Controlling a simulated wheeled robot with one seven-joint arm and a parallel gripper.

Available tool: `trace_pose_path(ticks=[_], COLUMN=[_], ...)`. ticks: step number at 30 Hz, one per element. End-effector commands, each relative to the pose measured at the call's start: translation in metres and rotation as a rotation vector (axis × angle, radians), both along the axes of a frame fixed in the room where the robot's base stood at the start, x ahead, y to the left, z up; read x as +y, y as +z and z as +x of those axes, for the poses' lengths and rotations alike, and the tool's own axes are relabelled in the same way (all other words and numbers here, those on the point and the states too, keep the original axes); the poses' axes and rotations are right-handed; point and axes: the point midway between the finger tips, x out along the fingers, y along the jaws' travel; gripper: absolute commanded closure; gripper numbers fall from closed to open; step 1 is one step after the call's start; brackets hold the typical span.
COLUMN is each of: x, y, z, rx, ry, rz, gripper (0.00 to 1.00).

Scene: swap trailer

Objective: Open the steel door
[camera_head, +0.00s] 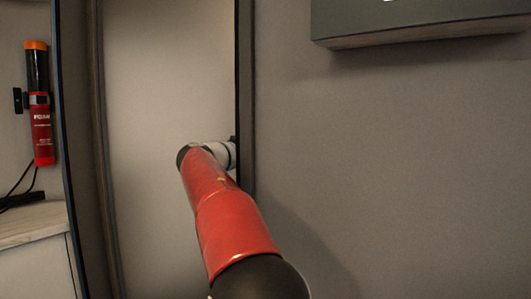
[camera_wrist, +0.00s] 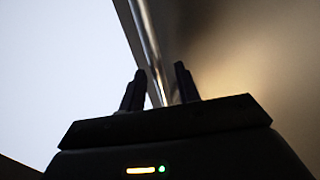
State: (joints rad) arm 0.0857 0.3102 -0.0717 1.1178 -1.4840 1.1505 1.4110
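A pale flat panel (camera_head: 165,90), which looks like the door, stands between dark upright edges left of centre in the head view. My arm reaches to its right edge. My gripper (camera_head: 232,150) is beside the dark upright there, and its fingertips are mostly hidden. In the wrist view my gripper (camera_wrist: 159,76) has its two dark fingers apart. A shiny metal strip or bar (camera_wrist: 149,42) runs down into the gap between them. I cannot tell whether it is a handle or an edge, or whether the fingers touch it.
A red foam extinguisher (camera_head: 41,125) hangs on the far left, above a wood-topped counter (camera_head: 30,222). A dark green wall box (camera_head: 420,15) juts out at the upper right. The grey wall (camera_head: 400,170) below it is bare.

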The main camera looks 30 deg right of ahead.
Motion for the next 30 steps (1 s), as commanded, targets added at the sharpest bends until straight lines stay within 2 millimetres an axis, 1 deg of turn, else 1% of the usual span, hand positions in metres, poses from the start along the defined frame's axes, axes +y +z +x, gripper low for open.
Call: trace_pose_path(ticks=[1, 3, 6, 10, 15, 30], x=[0.011, 0.023, 0.038, 0.051, 0.056, 0.056], y=[-0.002, -0.002, -0.002, -0.001, 0.0, 0.0], z=[-0.002, -0.005, -0.01, -0.014, -0.016, -0.015], rx=[-0.001, -0.002, -0.001, -0.001, 0.0, -0.001], ry=[0.005, 0.006, 0.005, 0.004, 0.001, 0.001], rz=[-0.001, 0.0, -0.001, -0.001, -0.001, -0.001], gripper=[0.68, 0.68, 0.68, 0.68, 0.68, 0.68])
